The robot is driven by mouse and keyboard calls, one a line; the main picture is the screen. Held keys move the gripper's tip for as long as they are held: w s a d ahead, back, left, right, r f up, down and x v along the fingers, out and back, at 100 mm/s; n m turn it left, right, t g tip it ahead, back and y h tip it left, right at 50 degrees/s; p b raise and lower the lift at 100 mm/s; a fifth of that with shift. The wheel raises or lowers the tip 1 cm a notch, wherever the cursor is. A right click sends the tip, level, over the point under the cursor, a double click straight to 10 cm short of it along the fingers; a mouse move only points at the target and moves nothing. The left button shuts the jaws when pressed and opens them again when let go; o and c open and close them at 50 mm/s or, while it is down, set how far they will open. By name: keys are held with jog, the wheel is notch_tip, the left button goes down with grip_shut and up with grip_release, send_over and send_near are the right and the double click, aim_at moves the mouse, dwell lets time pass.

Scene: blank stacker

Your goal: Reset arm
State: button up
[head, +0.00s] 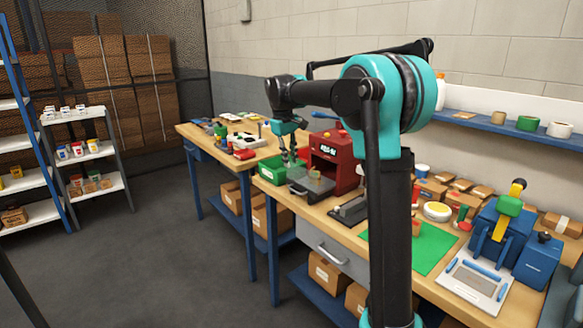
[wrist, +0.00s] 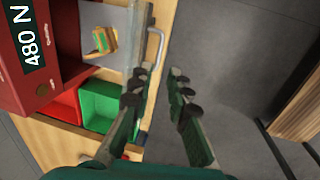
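My gripper (head: 290,155) hangs from my teal and black arm in the head view, above the workbench's left part, close to the green bin. In the wrist view my gripper (wrist: 160,85) shows two dark fingers with a clear gap between them. It is open and nothing is between the fingertips. Below the gap are the bench edge and the grey floor.
A red machine (head: 333,162) with a "480 N" display (wrist: 25,50) stands beside the gripper, with a clear-topped tray (head: 310,184) at its front. A green bin (head: 271,170) is close by. A blue press (head: 500,232) and green mat (head: 432,250) lie right. The floor (head: 150,260) is clear.

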jog(key=shift+r, duration=0.1)
jog(key=s+d+f+m+t, duration=0.1)
jog(key=s+d+f, duration=0.3)
jog(key=s+f, duration=0.4)
jog(key=s+d+f+m+t+y, duration=0.1)
jog(key=s+d+f+m, duration=0.2)
jog(key=s, duration=1.1)
jog(key=s+d+f+m+t, duration=0.1)
jog(key=s+d+f+m, duration=0.2)
jog(key=s+f, duration=0.9)
jog(key=d+f, duration=0.1)
jog(key=d, duration=0.2)
jog(key=shift+d+f+y, duration=0.3)
jog(key=shift+d+f, duration=0.05)
